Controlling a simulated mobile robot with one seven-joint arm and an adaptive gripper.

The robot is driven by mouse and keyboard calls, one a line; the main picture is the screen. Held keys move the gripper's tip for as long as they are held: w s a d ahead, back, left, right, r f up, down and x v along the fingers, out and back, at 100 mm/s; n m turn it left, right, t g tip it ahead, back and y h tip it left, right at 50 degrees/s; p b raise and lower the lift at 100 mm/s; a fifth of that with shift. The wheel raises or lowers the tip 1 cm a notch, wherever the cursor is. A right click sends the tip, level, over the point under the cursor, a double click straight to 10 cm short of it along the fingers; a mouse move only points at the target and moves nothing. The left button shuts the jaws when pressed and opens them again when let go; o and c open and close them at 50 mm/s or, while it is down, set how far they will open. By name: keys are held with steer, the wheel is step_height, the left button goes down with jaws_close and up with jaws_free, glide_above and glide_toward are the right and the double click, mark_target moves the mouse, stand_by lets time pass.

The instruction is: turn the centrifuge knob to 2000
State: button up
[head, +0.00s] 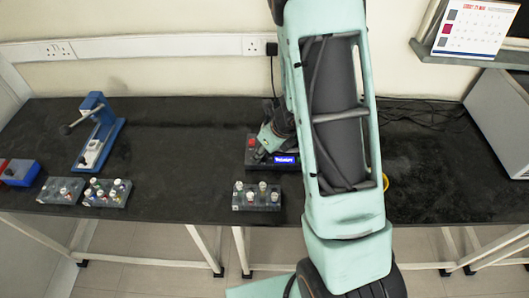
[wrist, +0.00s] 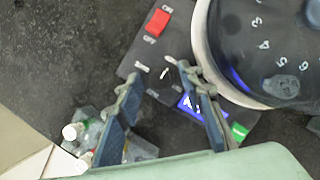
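The centrifuge (wrist: 262,45) shows in the wrist view as a round drum with numbered slots beside a dark control panel. The panel has a red ON/OFF switch (wrist: 157,22), a lit blue display (wrist: 187,106) and a green button (wrist: 239,132). A small white pointer mark (wrist: 165,73), apparently on the dark knob, shows just beyond and between my fingertips; its setting is too small to read. My gripper (wrist: 160,80) is open over the panel, its fingers apart. In the head view, my gripper and arm hide much of the centrifuge, whose blue display (head: 285,160) shows.
A rack with capped tubes (head: 256,196) stands in front of the centrifuge. More tube racks (head: 107,192), a blue stand (head: 97,135) and a blue-red box (head: 18,172) are at left. The black bench (head: 185,150) is clear between them.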

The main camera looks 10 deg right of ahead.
jaws_close()
steer(key=shift+n, duration=0.3)
steer(key=n, duration=0.1)
steer(key=n+g+y+p, duration=0.1)
steer(key=n, duration=0.1)
steer(key=shift+w+d+n, duration=0.15)
steer(key=shift+d+n, duration=0.05)
steer(key=shift+n, duration=0.1)
steer(key=n, duration=0.2)
steer(key=n+g+y, duration=0.1)
steer(key=n, duration=0.1)
steer(key=shift+w+n+g, duration=0.1)
steer(key=shift+n+g, duration=0.2)
steer(key=n+g, duration=0.1)
steer(key=n, duration=0.1)
steer(key=n+g, duration=0.1)
steer(key=n, duration=0.2)
steer(key=shift+w+b, duration=0.1)
steer(key=shift+b, duration=0.25)
steer(key=shift+n+g+b, duration=0.45)
steer(key=shift+n+g, duration=0.25)
steer(key=shift+n, duration=1.3)
steer(key=shift+w, duration=0.1)
